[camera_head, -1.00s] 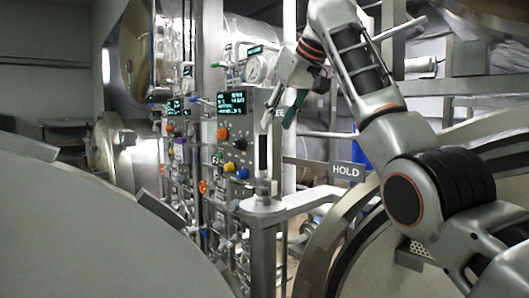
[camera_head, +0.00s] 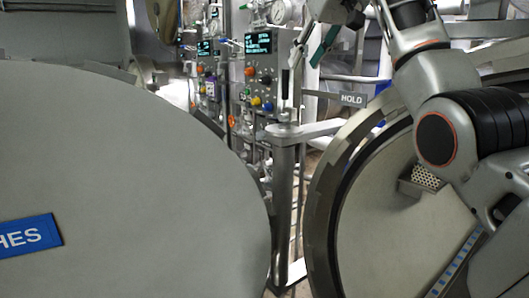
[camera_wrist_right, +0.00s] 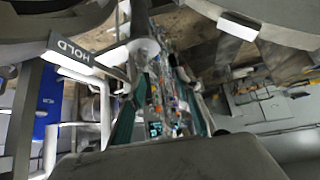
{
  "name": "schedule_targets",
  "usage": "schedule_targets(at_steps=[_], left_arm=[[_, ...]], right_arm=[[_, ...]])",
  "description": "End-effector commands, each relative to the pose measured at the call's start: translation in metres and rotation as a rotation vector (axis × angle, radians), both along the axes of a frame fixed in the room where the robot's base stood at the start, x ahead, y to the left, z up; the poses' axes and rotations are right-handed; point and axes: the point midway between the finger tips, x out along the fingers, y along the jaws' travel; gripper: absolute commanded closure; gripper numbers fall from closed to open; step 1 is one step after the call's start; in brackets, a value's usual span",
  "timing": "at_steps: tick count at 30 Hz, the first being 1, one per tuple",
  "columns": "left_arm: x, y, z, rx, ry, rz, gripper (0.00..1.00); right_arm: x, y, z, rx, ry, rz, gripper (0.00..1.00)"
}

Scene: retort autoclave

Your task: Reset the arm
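My right arm comes in from the right in the head view. Its right gripper (camera_head: 314,40) is at the top, with two teal-lined fingers apart and nothing between them. It hangs in the air in front of the control panel (camera_head: 262,62), near the HOLD sign (camera_head: 353,100). In the right wrist view the two fingers (camera_wrist_right: 158,80) stand apart with the panel visible in the distance between them. My left gripper is in neither view.
A large grey round door (camera_head: 130,170) with a blue sign (camera_head: 28,237) fills the left. An open round vessel (camera_head: 385,215) stands at the lower right below my arm. A metal hinge post (camera_head: 284,190) stands between them. Gauges (camera_head: 282,11) and valves crowd the back.

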Motion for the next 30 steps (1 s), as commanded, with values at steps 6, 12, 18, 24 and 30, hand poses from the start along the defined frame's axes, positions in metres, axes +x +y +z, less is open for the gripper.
schedule_targets(at_steps=[6, 12, 18, 24, 30], left_arm=[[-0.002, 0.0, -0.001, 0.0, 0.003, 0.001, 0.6], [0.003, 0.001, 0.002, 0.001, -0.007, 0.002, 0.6], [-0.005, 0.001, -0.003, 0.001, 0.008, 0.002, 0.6], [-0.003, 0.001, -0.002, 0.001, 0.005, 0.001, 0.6], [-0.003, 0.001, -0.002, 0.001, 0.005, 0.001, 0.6]], right_arm=[[0.04, -0.006, -0.078, 0.052, 0.035, -0.033, 0.67], [0.074, -0.016, -0.168, 0.103, 0.051, -0.078, 0.67], [0.098, -0.032, -0.289, 0.149, 0.055, -0.137, 0.67], [0.097, -0.05, -0.41, 0.164, 0.04, -0.192, 0.67], [0.071, -0.07, -0.523, 0.156, 0.013, -0.236, 0.67]])
